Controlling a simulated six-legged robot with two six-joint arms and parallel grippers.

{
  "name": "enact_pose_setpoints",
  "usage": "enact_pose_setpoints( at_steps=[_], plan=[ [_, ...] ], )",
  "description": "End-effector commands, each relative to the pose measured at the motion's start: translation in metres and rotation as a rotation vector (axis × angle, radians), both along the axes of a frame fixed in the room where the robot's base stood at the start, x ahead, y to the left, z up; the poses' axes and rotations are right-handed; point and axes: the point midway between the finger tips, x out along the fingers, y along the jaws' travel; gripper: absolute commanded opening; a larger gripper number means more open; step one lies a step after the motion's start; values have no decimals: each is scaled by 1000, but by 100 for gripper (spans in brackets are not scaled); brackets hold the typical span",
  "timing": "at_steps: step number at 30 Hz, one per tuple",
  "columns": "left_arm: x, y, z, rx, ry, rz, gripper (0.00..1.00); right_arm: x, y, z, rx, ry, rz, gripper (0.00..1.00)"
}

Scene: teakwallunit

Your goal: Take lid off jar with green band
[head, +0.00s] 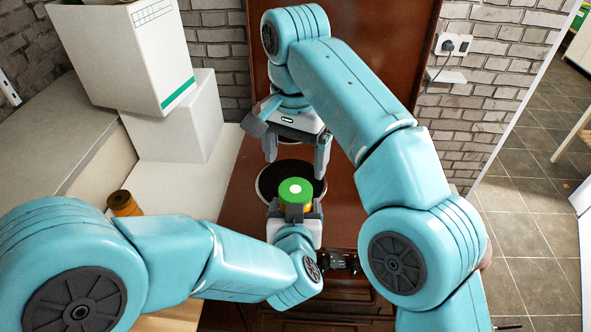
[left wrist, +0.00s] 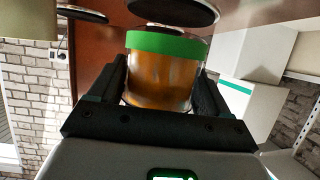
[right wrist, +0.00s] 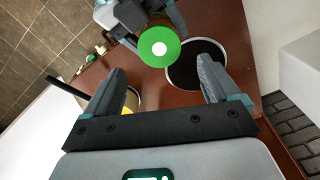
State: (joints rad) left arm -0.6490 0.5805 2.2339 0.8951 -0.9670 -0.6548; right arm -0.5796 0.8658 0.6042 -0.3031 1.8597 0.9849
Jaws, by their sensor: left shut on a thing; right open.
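The jar with the green band (left wrist: 158,84) is amber and see-through, with green around its top end. From above, its green lid (head: 296,186) has a white dot and sits on the jar. The lid also shows in the right wrist view (right wrist: 159,50). My left gripper (head: 297,213) is shut on the jar's sides, below the green. My right gripper (head: 297,150) is open and empty, pointing down beyond and above the lid, apart from it. In the right wrist view the lid lies beyond its fingertips. The jar's lower body is mostly hidden in the head view.
A dark round disc with a pale rim (head: 268,182) lies on the red-brown surface (head: 233,198) behind the jar. White boxes (head: 118,55) are stacked at the left. A brown-topped object (head: 122,203) stands at the left, partly hidden by my left arm. A brick wall is behind.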

Motion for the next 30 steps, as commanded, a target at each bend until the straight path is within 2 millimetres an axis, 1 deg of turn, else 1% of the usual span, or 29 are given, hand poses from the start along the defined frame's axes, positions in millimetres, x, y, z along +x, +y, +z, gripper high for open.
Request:
enact_pose_setpoints(
  at_steps=[4, 12, 15, 19, 26, 27, 29, 30],
  plan=[
    [0, 0, 1, -1, -3, 0, 0, -2, -1, -15, 0, 4, 1, 89],
    [0, 0, 1, -1, -3, 0, 0, -1, -1, -55, -1, 3, 1, 89],
    [0, 0, 1, -1, -3, 0, 0, -1, -1, -64, 0, 1, 1, 89],
    [0, 0, 1, -1, -3, 0, 0, -1, -1, -69, 1, 0, 1, 89],
    [0, 0, 1, -1, -3, 0, 0, -1, -1, -70, 1, 0, 1, 89],
    [0, 0, 1, -1, -3, 0, 0, -1, -1, -70, 1, 0, 1, 76],
    [0, 0, 1, -1, -3, 0, 0, -1, -1, -69, 1, 0, 2, 57],
    [0, 0, 1, -1, -3, 0, 0, -1, -1, -69, 1, 0, 2, 44]
  ],
)
